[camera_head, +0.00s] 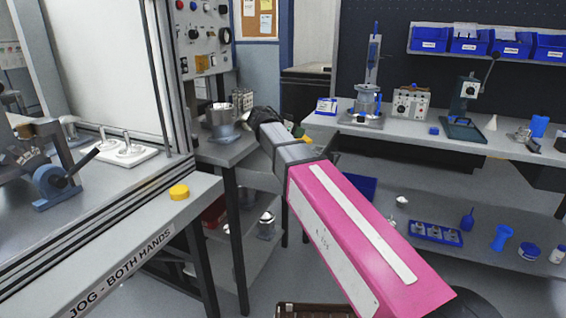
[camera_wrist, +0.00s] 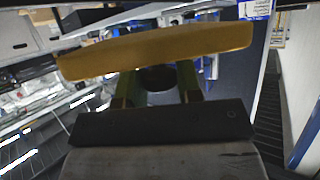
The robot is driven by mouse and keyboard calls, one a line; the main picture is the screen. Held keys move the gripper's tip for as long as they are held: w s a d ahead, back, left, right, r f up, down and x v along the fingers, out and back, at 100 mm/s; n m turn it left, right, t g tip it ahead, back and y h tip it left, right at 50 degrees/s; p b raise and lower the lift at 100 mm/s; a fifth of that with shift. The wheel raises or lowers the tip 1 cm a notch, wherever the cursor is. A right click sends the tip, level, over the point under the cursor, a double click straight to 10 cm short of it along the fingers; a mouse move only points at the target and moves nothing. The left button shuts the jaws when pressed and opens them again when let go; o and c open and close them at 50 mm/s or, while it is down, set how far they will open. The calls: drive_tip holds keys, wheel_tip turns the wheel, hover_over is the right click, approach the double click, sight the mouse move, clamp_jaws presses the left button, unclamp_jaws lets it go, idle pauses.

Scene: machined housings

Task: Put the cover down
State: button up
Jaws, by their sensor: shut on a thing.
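The cover, a dull yellow plate (camera_wrist: 155,52), spans the upper part of the wrist view. My gripper (camera_wrist: 159,76) is shut on it, with the two fingers below the plate and a dark round part between them. In the head view my gripper (camera_head: 263,116) is a dark shape at the end of my pink and grey arm, close to the right edge of the small grey table. My arm hides much of it. A small orange-yellow patch shows beside the wrist there; I cannot tell whether it is the cover.
A silver housing (camera_head: 222,121) stands on the small grey table (camera_head: 225,152) left of my gripper. The far bench (camera_head: 420,137) holds a housing under a blue press (camera_head: 367,100), a grey control box (camera_head: 411,103) and an arbor press (camera_head: 467,105). A yellow button (camera_head: 179,192) sits on the machine's front ledge.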

drive_tip(key=shift+s+a+f, duration=0.1)
drive_tip(key=shift+s+a, duration=0.05)
drive_tip(key=shift+a, duration=0.05)
drive_tip(key=shift+s+f, duration=0.1)
drive_tip(key=shift+f, duration=4.75)
drive_tip(key=shift+f, duration=0.15)
drive_tip(key=shift+f, duration=0.3)
